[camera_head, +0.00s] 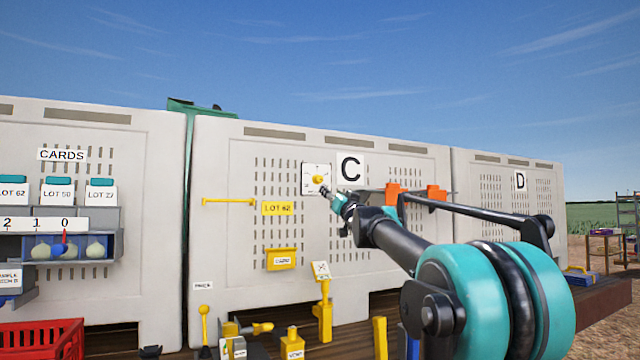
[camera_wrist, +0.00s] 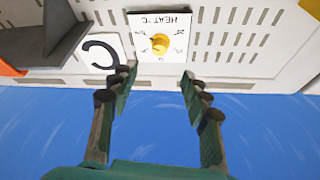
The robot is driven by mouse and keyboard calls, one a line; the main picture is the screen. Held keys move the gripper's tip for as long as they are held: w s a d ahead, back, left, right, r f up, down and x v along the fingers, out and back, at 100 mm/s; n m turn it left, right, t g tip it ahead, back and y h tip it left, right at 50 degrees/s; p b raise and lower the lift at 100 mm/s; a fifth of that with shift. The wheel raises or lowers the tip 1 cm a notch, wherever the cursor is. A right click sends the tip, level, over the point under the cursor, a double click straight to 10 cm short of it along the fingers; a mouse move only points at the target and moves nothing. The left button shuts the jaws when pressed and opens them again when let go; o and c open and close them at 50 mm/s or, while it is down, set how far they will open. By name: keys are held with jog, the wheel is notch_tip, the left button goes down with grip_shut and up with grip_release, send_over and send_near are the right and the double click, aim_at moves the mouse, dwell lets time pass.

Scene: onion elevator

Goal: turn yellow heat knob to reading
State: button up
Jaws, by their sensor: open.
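The yellow heat knob (camera_head: 318,180) sits on a white dial plate (camera_head: 307,187) on the panel marked C. In the wrist view, which is upside down, the knob (camera_wrist: 159,43) shows on the plate (camera_wrist: 174,21) lettered HEAT °C with small numbers around it. My gripper (camera_wrist: 157,76) is open and empty there, its two fingers apart with the knob between and beyond their tips. In the head view, my gripper (camera_head: 330,192) is close to the knob at its lower right. Whether it touches the knob, and the exact dial setting, cannot be told.
The C sign (camera_head: 350,169) is right beside the dial. An orange bracket (camera_head: 393,194) with a dark bar lies right of it. A yellow LOT 62 label (camera_head: 278,208) and a yellow rod (camera_head: 229,201) are at left. Yellow levers (camera_head: 323,312) stand below.

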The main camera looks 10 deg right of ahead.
aim_at(320, 180)
jog(key=x, duration=1.3)
jog(key=shift+w, duration=0.3)
grip_shut()
